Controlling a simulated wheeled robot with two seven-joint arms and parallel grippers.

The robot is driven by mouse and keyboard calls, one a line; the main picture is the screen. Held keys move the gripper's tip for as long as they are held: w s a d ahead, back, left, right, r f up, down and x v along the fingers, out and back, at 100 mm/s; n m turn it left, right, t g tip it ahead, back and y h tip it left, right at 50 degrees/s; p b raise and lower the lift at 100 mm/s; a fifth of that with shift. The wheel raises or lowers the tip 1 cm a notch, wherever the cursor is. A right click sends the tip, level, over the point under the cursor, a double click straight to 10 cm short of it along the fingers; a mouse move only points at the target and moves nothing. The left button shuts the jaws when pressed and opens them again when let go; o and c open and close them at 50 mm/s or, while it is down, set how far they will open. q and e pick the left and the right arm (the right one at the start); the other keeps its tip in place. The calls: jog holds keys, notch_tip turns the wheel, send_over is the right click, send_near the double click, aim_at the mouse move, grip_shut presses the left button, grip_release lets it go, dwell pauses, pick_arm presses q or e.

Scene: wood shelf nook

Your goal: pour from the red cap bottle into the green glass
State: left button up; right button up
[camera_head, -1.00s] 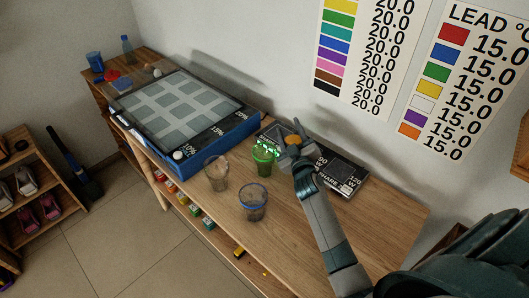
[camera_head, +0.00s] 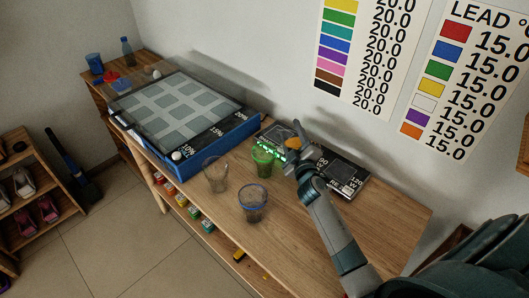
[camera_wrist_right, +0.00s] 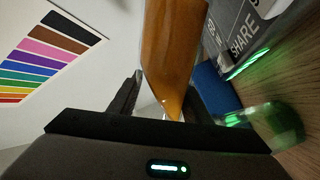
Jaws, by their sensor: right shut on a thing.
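My right gripper (camera_head: 298,144) is shut on an amber bottle. The bottle (camera_wrist_right: 172,50) fills the upper middle of the right wrist view, between the fingers; in the head view only a small orange part (camera_head: 292,142) shows beside the gripper. Its red cap is not visible. The green glass (camera_head: 262,160) stands on the wooden table, left of the gripper and apart from it. It also shows, blurred, at the right of the wrist view (camera_wrist_right: 268,122). No flow from the bottle is visible. My left gripper is not in view.
A clear glass (camera_head: 215,174) and a blue-rimmed glass (camera_head: 254,204) stand near the green one. A dark labelled panel (camera_head: 343,176) lies behind, by the wall. A large blue-sided tray (camera_head: 215,142) takes up the table's left. The table's right front (camera_head: 385,225) is clear.

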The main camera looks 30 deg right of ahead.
jog(key=shift+f, duration=0.2)
jog(key=shift+d+f+n+b, duration=0.15)
jog(key=shift+n+b, duration=0.05)
jog(key=shift+n, duration=0.3)
jog(key=shift+d+f+n+b, duration=0.1)
jog(key=shift+d+n+b, duration=0.1)
jog(key=shift+n, duration=0.3)
jog(key=shift+d+n, duration=0.1)
jog(key=shift+n, duration=0.8)
jog(key=shift+a+r+n+p, duration=0.25)
jog(key=shift+r+n+p, duration=0.2)
jog(key=shift+r+p, duration=0.3)
jog(key=shift+a+r+n+p, duration=0.2)
jog(key=shift+r+n+p, duration=0.35)
jog(key=shift+p, duration=0.3)
jog(key=shift+w+r, duration=0.1)
jog(key=shift+r, duration=0.05)
jog(key=shift+y, duration=0.3)
jog(key=shift+n, duration=0.9)
jog(key=shift+a+r+n+p, duration=0.3)
jog(key=shift+r+n+p, duration=0.4)
jog(key=shift+n+p, duration=0.4)
dwell(1.8)
